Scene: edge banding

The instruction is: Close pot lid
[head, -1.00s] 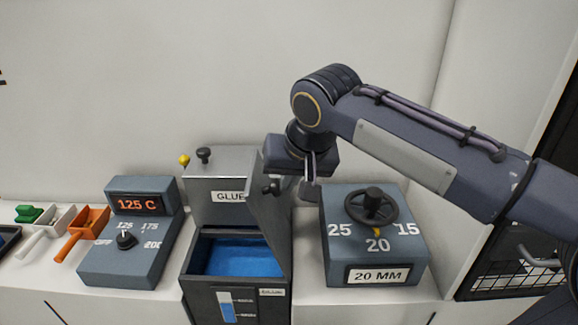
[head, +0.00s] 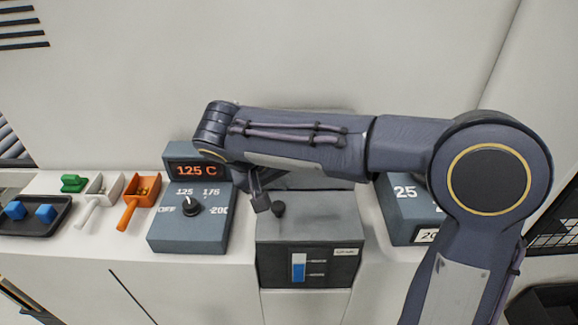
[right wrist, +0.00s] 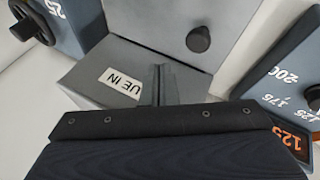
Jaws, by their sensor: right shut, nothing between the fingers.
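The glue pot (head: 325,225) stands in the middle of the head view. Its grey lid (head: 310,208) lies down flat over the opening, and no blue inside shows. The black lid knob (head: 278,210) stands on the lid; it also shows in the right wrist view (right wrist: 198,39). My right gripper (head: 260,200) is shut and empty, just left of the knob in the head view. My left gripper is not in view.
A temperature box (head: 190,215) reading 125 C stands left of the pot. A dial box (head: 402,210) is at right, partly hidden by my arm. Orange (head: 140,188), white (head: 103,192) and green (head: 73,183) scoops and a black tray (head: 35,222) with blue blocks lie farther left.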

